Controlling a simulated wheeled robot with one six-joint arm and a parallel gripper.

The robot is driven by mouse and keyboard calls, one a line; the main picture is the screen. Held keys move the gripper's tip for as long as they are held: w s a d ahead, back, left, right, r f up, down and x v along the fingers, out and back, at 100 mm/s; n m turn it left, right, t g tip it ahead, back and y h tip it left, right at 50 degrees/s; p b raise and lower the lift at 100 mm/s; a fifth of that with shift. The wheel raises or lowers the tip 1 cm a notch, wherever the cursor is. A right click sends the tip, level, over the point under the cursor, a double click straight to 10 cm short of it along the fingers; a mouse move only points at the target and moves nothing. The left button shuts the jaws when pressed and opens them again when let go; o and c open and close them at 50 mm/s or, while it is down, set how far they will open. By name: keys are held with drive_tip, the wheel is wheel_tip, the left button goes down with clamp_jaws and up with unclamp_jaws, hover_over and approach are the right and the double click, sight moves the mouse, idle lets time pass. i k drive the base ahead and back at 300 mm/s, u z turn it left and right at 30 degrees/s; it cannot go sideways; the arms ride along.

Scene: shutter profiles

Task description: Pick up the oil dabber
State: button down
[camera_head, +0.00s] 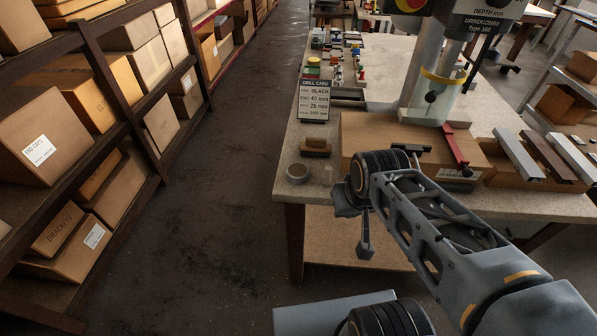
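I cannot say for sure which thing is the oil dabber. A small brown block-like piece (316,146), perhaps a brush or the dabber, lies on the workbench (330,195) near its left front. A small round grey tin (297,172) stands just in front of it, close to the bench's left edge. My gripper (366,246) hangs at the front edge of the bench, to the right of and nearer than both, apart from them. It is seen small and partly hidden behind my arm, so its opening is unclear.
A drill card (313,101) stands behind the brown piece. Shutter profiles (518,154) lie at right. Shelves of boxes (75,80) line the left; the aisle floor (220,200) is clear.

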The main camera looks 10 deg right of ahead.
sight(326, 180)
drive_tip(key=u, duration=1.75)
drive_tip(key=i, duration=0.9)
drive_tip(key=z, duration=2.45)
